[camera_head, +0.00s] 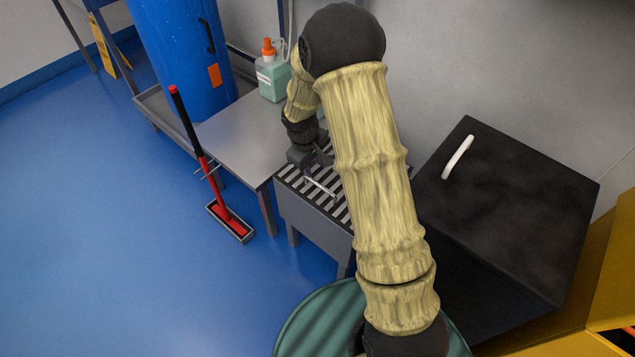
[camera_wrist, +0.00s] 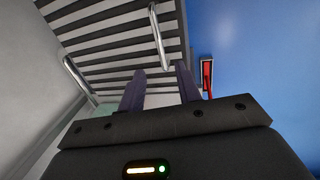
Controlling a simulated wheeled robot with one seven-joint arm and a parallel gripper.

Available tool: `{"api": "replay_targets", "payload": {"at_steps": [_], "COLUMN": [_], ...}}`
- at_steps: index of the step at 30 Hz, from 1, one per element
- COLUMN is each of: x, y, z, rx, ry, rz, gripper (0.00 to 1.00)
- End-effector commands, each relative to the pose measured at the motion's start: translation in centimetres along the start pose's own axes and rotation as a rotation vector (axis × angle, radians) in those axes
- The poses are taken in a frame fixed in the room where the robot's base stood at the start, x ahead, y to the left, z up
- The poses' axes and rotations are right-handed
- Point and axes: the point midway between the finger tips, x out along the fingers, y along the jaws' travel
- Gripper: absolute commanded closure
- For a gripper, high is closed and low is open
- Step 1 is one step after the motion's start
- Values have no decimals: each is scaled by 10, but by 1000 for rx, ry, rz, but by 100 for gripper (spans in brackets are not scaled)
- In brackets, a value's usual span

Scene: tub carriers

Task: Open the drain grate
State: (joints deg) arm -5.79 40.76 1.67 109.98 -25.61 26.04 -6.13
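The drain grate (camera_head: 345,207) is a row of grey metal slats lying flat on top of a low grey stand. A thin silver bar handle (camera_head: 320,187) rises from it; the handle also shows in the wrist view (camera_wrist: 157,35), across the grate's slats (camera_wrist: 110,42). My gripper (camera_head: 318,160) is over the grate, close to the handle. In the wrist view my gripper (camera_wrist: 161,68) has its two dark fingers apart, with the handle's near end appearing between the tips. I cannot tell the depth gap or any contact. My arm hides the grate's right part.
A grey table (camera_head: 240,135) with a green bottle (camera_head: 272,78) adjoins the grate's stand. A black box (camera_head: 510,205) with a white handle is at right. A blue drum (camera_head: 185,50) and a red broom (camera_head: 217,195) stand left. Blue floor is open at left.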

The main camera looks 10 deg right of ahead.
Motion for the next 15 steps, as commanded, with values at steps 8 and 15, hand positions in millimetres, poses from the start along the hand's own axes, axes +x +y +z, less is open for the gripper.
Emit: {"api": "replay_targets", "payload": {"at_steps": [8,15], "x": [53,89], "y": [-1,0], "z": [1,0], "rx": [0,0], "ry": [-3,-1], "rz": [-1,0], "gripper": [66,66]}}
